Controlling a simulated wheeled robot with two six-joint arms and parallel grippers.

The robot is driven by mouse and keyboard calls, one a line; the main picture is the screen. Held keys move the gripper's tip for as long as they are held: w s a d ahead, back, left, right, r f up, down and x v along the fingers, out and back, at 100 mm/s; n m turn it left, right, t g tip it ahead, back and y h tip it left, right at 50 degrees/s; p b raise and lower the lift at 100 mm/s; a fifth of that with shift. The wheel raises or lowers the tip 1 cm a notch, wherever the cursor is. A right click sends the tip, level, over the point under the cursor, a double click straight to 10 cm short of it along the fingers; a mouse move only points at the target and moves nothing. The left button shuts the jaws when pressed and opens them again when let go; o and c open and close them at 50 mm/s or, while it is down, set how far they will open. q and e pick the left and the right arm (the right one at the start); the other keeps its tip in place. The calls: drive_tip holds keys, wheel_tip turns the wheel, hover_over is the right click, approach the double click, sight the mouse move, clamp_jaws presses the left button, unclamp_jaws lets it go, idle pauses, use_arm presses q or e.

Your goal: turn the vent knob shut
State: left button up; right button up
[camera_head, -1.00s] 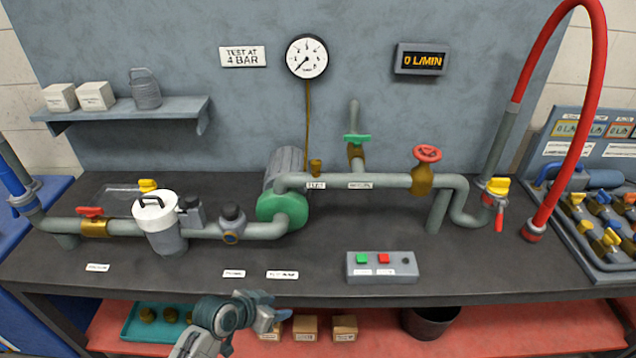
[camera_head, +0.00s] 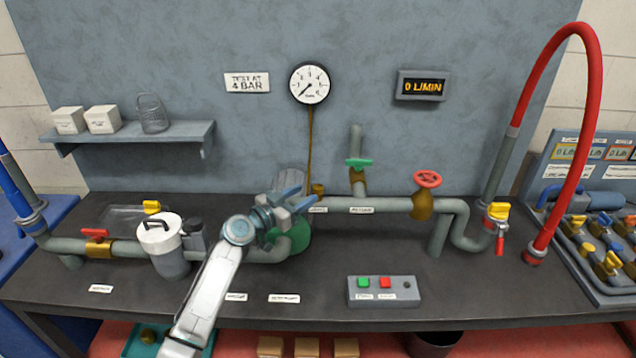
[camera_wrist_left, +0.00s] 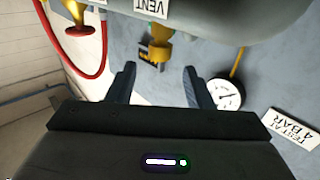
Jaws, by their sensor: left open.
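The vent knob (camera_head: 318,188) is a small brass piece on top of the grey-green pipe, just above a white label (camera_head: 317,210). In the left wrist view the brass knob (camera_wrist_left: 160,48) shows beyond and between my fingers, near the VENT label (camera_wrist_left: 151,8). My left gripper (camera_head: 298,196) is open and empty, a little left of the knob in the head view, in front of the pump. Its two fingers also show in the left wrist view (camera_wrist_left: 159,72), apart from the knob. I cannot tell the knob's turn position. My right gripper is not in view.
The green pump (camera_head: 295,240) is partly hidden behind my left arm. A green-handled valve (camera_head: 358,163) and a red handwheel (camera_head: 428,179) stand to the right. The gauge (camera_head: 309,83) hangs above. A button box (camera_head: 384,291) sits on the bench front.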

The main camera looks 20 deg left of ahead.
sight(315, 187)
use_arm(q)
drive_tip(key=p+x, duration=0.1)
drive_tip(key=x, duration=0.5)
drive_tip(key=shift+w+d+p, duration=0.1)
drive_tip(key=shift+p, duration=0.3)
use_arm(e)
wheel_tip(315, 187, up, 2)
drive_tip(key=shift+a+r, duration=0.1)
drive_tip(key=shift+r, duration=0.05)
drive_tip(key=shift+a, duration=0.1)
